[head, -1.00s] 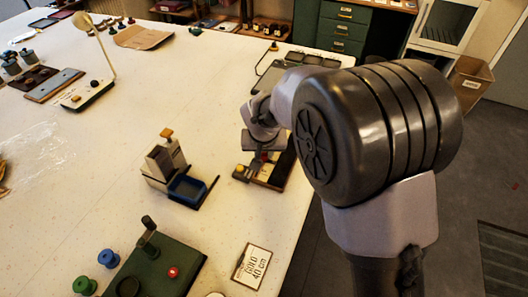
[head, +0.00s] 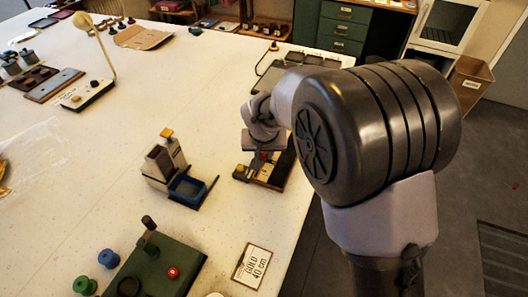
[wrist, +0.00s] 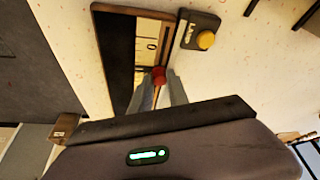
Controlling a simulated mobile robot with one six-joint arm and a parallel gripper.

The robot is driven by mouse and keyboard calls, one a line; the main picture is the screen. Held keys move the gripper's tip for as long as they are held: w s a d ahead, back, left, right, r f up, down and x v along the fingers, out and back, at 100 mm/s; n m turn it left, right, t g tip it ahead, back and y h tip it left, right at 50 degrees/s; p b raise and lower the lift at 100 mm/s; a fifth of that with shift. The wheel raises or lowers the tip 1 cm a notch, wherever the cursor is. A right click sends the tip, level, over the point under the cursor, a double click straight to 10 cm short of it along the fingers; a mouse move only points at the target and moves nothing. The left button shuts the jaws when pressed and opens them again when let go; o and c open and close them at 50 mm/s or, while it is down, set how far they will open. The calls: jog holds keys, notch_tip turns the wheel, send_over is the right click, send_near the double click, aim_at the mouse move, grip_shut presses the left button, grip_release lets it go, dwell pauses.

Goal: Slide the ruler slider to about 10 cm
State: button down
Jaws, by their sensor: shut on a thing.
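The ruler device (head: 275,178) lies near the right edge of the table, with a dark board and a pale scale strip. In the wrist view its dark board (wrist: 116,50) has a wooden edge and the scale strip (wrist: 150,38) carries dark marks too partial to read. The red slider knob (wrist: 158,74) sits between my fingertips; it shows as a small red spot in the head view (head: 265,156). My gripper (wrist: 157,88) is shut on the knob. My gripper and arm hide part of the ruler in both views.
A small grey box with a yellow button (wrist: 205,40) stands beside the ruler. The table between is clear.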

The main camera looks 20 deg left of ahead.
jog(key=w+p, duration=0.2)
jog(key=w, duration=0.3)
jog(key=shift+w+d, duration=0.1)
jog(key=shift+d, duration=0.1)
jog(key=c, duration=1.3)
grip_release()
jog(key=p+v, duration=0.4)
jog(key=v, duration=1.3)
jog(key=shift+s+r, duration=0.2)
jog(key=shift+s, duration=0.05)
